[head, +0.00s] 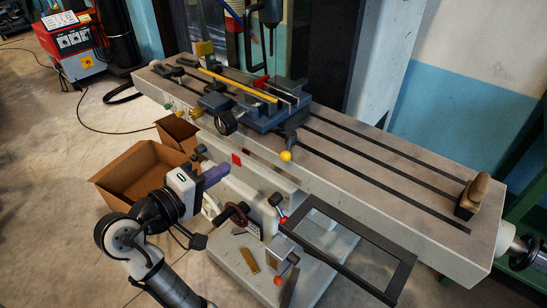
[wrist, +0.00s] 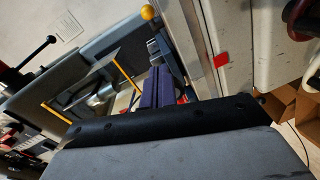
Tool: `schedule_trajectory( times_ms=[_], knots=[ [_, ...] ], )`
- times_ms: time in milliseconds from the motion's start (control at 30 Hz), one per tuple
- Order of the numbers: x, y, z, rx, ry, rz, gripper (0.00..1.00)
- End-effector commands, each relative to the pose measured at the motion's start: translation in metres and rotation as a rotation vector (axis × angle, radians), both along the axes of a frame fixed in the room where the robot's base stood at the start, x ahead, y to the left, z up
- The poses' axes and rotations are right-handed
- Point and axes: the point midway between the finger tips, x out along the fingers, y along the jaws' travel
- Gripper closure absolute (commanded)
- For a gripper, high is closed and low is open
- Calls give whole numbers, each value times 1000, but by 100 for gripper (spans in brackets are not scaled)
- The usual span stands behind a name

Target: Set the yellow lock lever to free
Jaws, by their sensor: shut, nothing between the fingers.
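A yellow ball knob (head: 285,155) sits on the end of a short dark lever at the front edge of the machine table, right of the vise. I take this for the yellow lock lever; its free and locked marks cannot be made out. A yellow ball also shows near the top of the wrist view (wrist: 148,12). My gripper (head: 226,171) is shut and empty, in front of the table, left of and lower than the knob, and apart from it. Its purple fingers also show in the wrist view (wrist: 157,72), side by side.
A blue-grey vise (head: 268,112) with a long yellow bar (head: 238,85) stands on the slotted table (head: 370,150). A red square (head: 236,159) marks the table front near my gripper. Cardboard boxes (head: 135,170) stand left, a dark frame (head: 402,275) right. A wooden-handled block (head: 473,193) stands far right.

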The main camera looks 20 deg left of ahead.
Motion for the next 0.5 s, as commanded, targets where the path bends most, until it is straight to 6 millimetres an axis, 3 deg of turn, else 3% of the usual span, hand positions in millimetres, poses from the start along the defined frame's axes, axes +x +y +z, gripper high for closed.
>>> schedule_trajectory(
  times_ms=[100, 233, 500],
  knots=[
    [-21, 5, 4, -70, 34, -36, 100],
    [-25, 3, 5, -98, 52, -54, 100],
    [15, -15, 0, -101, 54, -57, 100]
  ],
)
